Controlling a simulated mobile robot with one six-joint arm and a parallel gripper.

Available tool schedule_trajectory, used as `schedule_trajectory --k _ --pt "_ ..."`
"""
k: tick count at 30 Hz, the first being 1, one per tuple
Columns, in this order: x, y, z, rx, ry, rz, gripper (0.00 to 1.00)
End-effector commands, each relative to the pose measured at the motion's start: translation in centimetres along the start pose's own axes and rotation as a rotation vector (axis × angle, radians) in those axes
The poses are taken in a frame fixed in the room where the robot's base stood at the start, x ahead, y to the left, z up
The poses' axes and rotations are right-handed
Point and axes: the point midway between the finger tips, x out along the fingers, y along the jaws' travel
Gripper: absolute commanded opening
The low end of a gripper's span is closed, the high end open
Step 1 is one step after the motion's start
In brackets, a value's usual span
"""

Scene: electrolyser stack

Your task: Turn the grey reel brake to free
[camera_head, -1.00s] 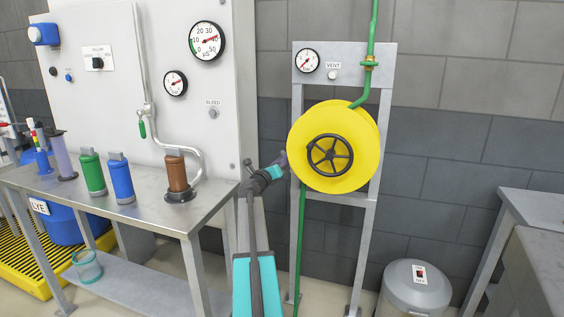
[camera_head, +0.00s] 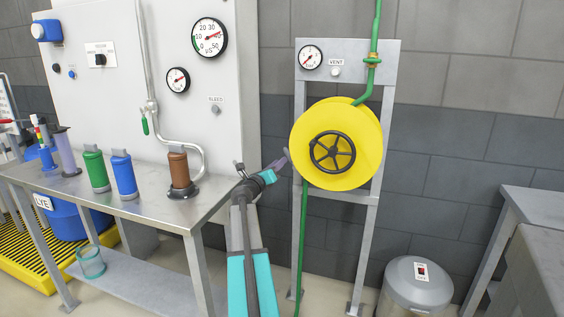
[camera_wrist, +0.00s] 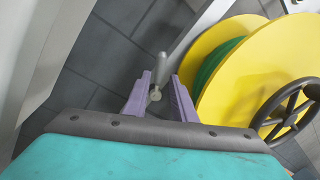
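The yellow reel (camera_head: 372,145) with a black handwheel (camera_head: 346,152) is mounted on a grey frame. In the wrist view the reel (camera_wrist: 270,68) shows green hose wound between its flanges. A grey lever (camera_wrist: 161,68) with a round pivot end stands left of the reel; it looks like the brake. My gripper (camera_wrist: 160,98) is open, its two purple fingers on either side of the lever's lower end. I cannot tell whether they touch it. In the head view my gripper (camera_head: 283,160) is at the reel's left edge, and I cannot make out the lever there.
A steel bench (camera_head: 140,208) with coloured canisters stands at the left, before a white panel (camera_head: 190,110) with gauges. A lidded grey bin (camera_head: 416,290) stands below right of the reel. Another table (camera_head: 535,208) is at the right edge. A green pipe (camera_head: 375,25) rises above the reel.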

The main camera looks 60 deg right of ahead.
Motion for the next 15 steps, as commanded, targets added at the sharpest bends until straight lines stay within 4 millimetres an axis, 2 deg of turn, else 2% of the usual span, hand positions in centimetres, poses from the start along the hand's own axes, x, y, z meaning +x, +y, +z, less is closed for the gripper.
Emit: schedule_trajectory --k 9,15 --pt "-3.9 -0.1 0.0 0.0 -0.001 0.001 0.24" --pt "-5.4 -0.1 0.0 0.0 -0.001 -0.001 0.24"
